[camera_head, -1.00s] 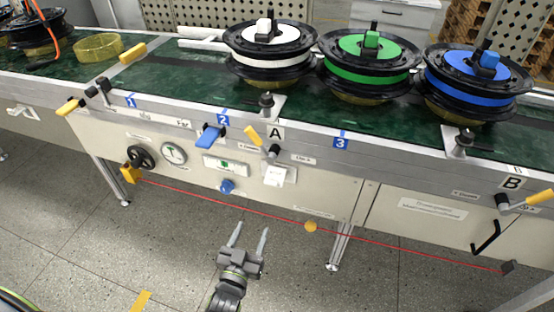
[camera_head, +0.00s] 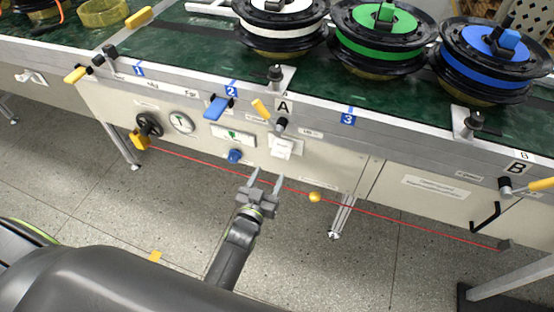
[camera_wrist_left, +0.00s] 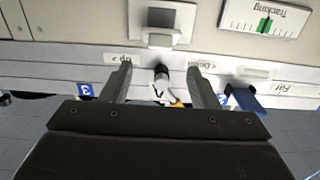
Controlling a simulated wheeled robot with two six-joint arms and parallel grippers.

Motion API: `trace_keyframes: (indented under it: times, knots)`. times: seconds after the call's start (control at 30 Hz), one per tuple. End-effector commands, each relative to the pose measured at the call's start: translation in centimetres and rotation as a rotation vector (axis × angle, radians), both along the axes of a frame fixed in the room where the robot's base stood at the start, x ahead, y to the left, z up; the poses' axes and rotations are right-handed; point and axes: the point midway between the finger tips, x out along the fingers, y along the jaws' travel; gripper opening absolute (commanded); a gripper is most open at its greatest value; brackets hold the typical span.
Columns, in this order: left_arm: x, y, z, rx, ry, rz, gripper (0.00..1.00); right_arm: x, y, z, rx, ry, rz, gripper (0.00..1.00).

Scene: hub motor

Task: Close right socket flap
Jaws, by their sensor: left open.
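The white socket (camera_head: 282,147) is on the front panel below the letter A, beside the blue knob. In the left wrist view the socket (camera_wrist_left: 160,17) appears upside down at the top middle, with a dark grey rectangle in its face and a pale lip at one edge. I cannot tell for sure how far its flap stands open. My left gripper (camera_head: 265,179) is open and empty, in front of the panel and a little below the socket. Its two fingers point toward the panel in the left wrist view (camera_wrist_left: 159,67), apart from the socket. My right gripper is not in view.
A blue knob (camera_head: 235,156), a blue lever (camera_head: 217,107) and a yellow-handled lever (camera_head: 262,109) stick out near the socket. A red cord (camera_head: 400,222) runs along the panel's front, with a yellow disc (camera_head: 315,197). Reels stand on the green conveyor (camera_head: 185,45) above.

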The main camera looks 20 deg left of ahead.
Motion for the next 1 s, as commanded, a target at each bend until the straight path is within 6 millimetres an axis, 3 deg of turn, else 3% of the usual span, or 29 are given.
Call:
trace_keyframes:
  times: [0.2,0.4,0.87,1.0]
  knots:
    - [4.4,-0.2,-0.3,0.0,-0.003,-0.001,0.55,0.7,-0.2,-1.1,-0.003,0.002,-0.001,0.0]
    - [6.9,-0.2,-0.2,-0.001,-0.001,0.0,0.55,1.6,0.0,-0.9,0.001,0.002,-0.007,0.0]
    - [7.9,-0.3,0.0,0.0,0.0,0.0,0.55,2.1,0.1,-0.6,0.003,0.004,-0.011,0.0]
    - [7.9,-0.3,0.0,0.0,0.0,0.0,0.38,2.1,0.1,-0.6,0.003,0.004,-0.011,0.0]
